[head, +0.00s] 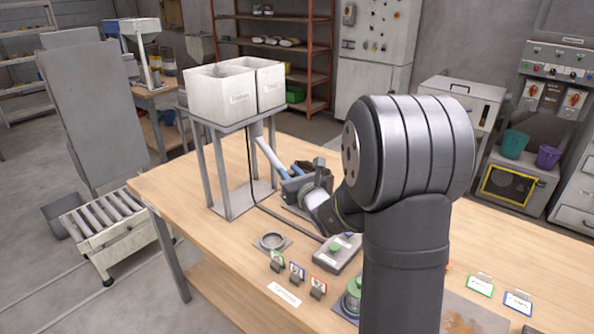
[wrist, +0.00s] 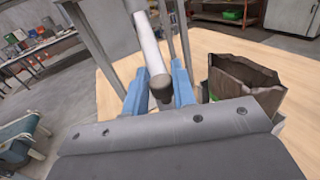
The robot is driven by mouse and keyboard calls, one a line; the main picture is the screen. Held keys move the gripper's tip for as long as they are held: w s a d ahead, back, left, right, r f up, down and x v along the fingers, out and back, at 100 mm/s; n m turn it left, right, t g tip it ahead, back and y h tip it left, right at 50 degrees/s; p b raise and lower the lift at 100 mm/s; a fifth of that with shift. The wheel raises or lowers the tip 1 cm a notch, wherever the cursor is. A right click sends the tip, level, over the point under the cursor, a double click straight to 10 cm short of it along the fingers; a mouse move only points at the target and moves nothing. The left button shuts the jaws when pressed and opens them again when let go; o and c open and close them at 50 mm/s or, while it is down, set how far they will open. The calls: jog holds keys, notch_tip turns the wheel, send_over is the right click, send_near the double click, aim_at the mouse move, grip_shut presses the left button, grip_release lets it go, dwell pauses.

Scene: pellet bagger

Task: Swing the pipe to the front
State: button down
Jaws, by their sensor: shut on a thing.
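The pipe (wrist: 150,48) is a pale grey tube with a dark end cap, slanting down from under the hopper stand in the wrist view. My gripper (wrist: 160,85) has its two blue fingers on either side of the pipe's lower end and is shut on it. The two white hopper bins (head: 222,92) sit on top of the metal stand (head: 215,172). Their labels are too small to read.
An open brown bag (wrist: 245,72) stands just right of my fingers. On the wooden table (head: 180,195) are a round dish (head: 272,241), a grey box with a green button (head: 336,252) and small label cards (head: 297,271). A roller conveyor (head: 105,215) stands left of the table.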

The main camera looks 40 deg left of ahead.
jog(key=shift+s+a+f+m+t+h, duration=0.1)
jog(key=shift+s+m+t+h, duration=0.15)
jog(key=shift+s+t, duration=0.1)
jog(key=shift+s+a+f+m+t+h, duration=0.1)
jog(key=shift+s+m+t+h, duration=0.05)
jog(key=shift+s+m+t, duration=0.15)
jog(key=shift+s, duration=0.1)
jog(key=c, duration=1.3)
grip_release()
jog(key=shift+a+r, duration=0.1)
jog(key=shift+o, duration=0.2)
jog(key=v, duration=1.7)
jog(key=shift+d, duration=0.2)
jog(key=shift+s, duration=0.1)
jog(key=shift+c, duration=0.2)
